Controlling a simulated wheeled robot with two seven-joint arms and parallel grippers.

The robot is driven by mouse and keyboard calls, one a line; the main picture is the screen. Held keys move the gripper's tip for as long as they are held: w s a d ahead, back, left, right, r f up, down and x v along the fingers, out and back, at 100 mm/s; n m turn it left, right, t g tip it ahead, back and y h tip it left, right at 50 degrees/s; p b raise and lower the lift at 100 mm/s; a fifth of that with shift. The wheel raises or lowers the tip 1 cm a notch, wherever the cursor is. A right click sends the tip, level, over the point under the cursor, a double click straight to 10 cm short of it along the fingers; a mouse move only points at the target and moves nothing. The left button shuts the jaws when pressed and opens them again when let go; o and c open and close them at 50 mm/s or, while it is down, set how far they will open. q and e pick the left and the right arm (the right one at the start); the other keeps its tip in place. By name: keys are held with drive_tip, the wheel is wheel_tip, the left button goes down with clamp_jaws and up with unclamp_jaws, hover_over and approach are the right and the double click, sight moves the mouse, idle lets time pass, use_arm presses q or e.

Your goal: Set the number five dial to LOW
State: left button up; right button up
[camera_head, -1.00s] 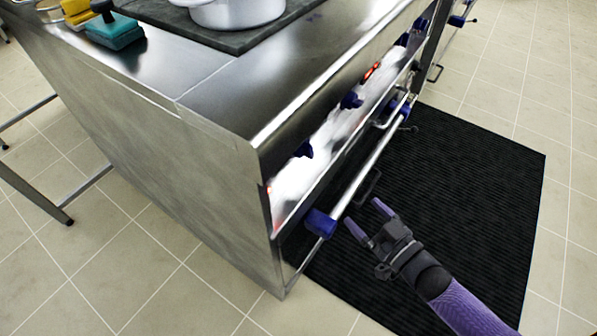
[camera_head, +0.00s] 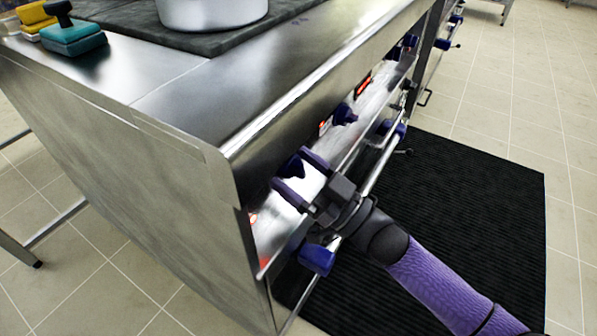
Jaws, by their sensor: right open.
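A row of dark blue dials runs along the steel front panel of the stove. The nearest dial (camera_head: 291,166) is close to the panel's near end. A second dial (camera_head: 344,114) sits farther along, and others (camera_head: 409,41) lie toward the far end. Their numbers and settings are too small to read. My right gripper (camera_head: 292,171) is open at the nearest dial, one finger above it and one below. I cannot tell whether the fingers touch it. My left gripper is not in view.
A steel handrail with a blue end bracket (camera_head: 317,258) runs below the dials. A pot (camera_head: 212,10) stands on the dark cooktop (camera_head: 128,18). Teal (camera_head: 74,38) and yellow (camera_head: 38,13) scrubbers sit on the counter. A black mat (camera_head: 470,215) covers the floor in front.

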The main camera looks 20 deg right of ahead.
drive_tip(key=c, duration=0.9)
drive_tip(key=shift+c, duration=1.9)
drive_tip(key=shift+d+n+g+y, duration=0.1)
drive_tip(key=shift+n+g+y, duration=0.25)
drive_tip(key=shift+n, duration=0.75)
drive_tip(key=n+g, duration=0.1)
drive_tip(key=n, duration=0.1)
drive_tip(key=n+g+y, duration=0.1)
drive_tip(key=n, duration=0.2)
drive_tip(key=n+g+y+p, duration=0.1)
drive_tip(key=n, duration=0.1)
drive_tip(key=shift+w+d+r+g, duration=0.1)
drive_tip(key=shift+w+d+g, duration=0.05)
drive_tip(key=shift+g, duration=0.1)
drive_tip(key=n+g, duration=0.1)
drive_tip(key=n, duration=0.2)
drive_tip(key=shift+y+p, duration=0.25)
drive_tip(key=shift+p, duration=0.05)
drive_tip(key=shift+n+g, duration=0.5)
drive_tip(key=shift+n, duration=0.7)
clamp_jaws()
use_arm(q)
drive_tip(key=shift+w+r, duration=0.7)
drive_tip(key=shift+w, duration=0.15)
use_arm(e)
drive_tip(key=shift+n, duration=0.3)
